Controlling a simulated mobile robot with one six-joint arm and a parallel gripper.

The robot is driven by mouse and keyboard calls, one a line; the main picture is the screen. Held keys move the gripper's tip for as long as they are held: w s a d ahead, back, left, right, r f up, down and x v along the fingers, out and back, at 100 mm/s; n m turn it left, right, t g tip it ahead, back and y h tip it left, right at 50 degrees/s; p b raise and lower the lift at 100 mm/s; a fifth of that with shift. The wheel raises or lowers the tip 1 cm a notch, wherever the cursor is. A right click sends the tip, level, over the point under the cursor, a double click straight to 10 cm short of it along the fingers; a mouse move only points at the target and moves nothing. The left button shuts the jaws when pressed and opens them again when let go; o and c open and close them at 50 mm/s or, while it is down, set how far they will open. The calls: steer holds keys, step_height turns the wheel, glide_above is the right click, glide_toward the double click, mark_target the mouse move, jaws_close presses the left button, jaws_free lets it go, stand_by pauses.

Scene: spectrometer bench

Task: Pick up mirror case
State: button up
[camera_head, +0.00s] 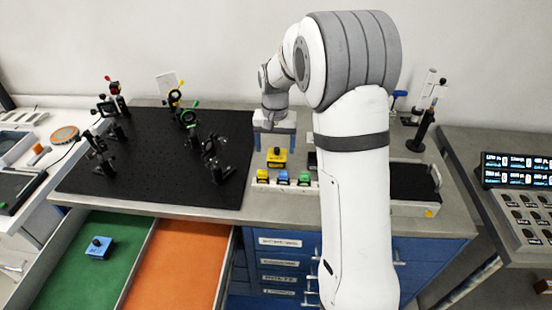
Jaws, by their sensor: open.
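My gripper (275,146) points down over the bench, its two blue fingers apart. A yellow case with a black knob (277,158) sits just below and between the fingers; I cannot tell whether they touch it. Smaller yellow (262,176), blue (283,178) and green (304,179) cases stand in a row in front of it on a pale holder (258,190). A blue case with a dark knob (98,248) lies in the green section of an open drawer. No readable label shows which one is the mirror case.
A black optical breadboard (150,180) with several post-mounted optics lies to the left. My arm hides part of the bench. A black-lined tray (412,180) and a dark post (424,130) stand to the right. The open drawer's orange section (178,265) is empty.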

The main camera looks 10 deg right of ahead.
mark_target(277, 148)
steer(key=f, duration=0.2)
steer(key=w+f+p, duration=0.1)
steer(key=shift+d+f, duration=0.35)
steer(key=shift+f, duration=0.5)
steer(key=shift+c, duration=0.6)
steer(key=c, duration=0.9)
